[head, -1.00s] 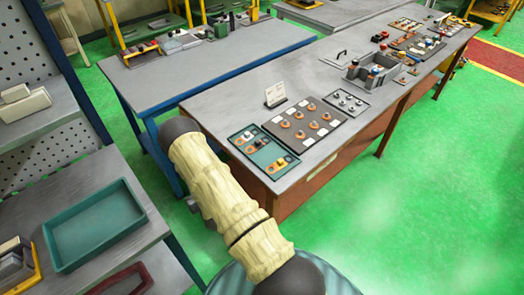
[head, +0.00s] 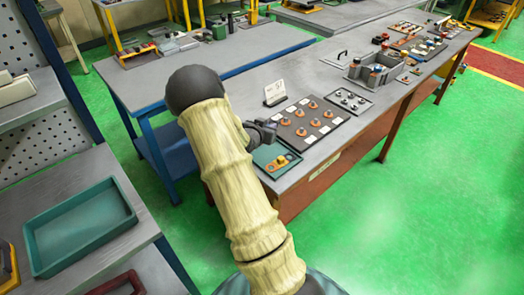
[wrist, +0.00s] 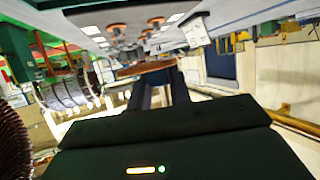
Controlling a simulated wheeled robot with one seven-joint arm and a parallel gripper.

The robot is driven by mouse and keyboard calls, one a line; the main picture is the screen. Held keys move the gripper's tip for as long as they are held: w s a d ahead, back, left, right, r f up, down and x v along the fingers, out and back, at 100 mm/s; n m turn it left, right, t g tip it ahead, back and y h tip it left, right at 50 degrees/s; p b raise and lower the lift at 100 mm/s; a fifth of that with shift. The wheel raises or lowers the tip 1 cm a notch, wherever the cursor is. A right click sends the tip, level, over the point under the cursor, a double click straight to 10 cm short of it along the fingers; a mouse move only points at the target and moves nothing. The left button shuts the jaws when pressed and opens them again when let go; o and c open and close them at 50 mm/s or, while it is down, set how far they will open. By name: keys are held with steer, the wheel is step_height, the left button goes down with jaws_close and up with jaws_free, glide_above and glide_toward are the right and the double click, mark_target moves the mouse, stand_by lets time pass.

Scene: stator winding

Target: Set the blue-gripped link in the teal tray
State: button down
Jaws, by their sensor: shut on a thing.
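My gripper (head: 263,131) is over the near left end of the long bench, above the small teal tray (head: 262,153), and partly hides it. In the wrist view its fingers (wrist: 160,82) are shut on a flat copper-coloured part (wrist: 146,68). I cannot make out a blue grip on this part. The small teal tray still shows a yellow-orange piece (head: 281,162). A larger teal tray (head: 80,225) lies on the grey shelf at the left and looks empty.
A dark board (head: 306,120) with several copper-coloured pieces and white labels lies beside the small tray. A white sign (head: 274,92) stands behind it. A grey tray (head: 348,100) and a grey divided box (head: 376,70) are farther along. The blue-legged table (head: 200,65) has bare space.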

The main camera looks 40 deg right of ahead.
glide_above(267, 152)
steer(key=shift+d+f+p, duration=0.1)
steer(key=shift+f+p, duration=0.3)
steer(key=shift+f, duration=2.5)
steer(key=shift+f+p, duration=0.4)
steer(key=shift+f, duration=1.7)
steer(key=shift+f, duration=0.15)
steer(key=c, duration=1.3)
jaws_free()
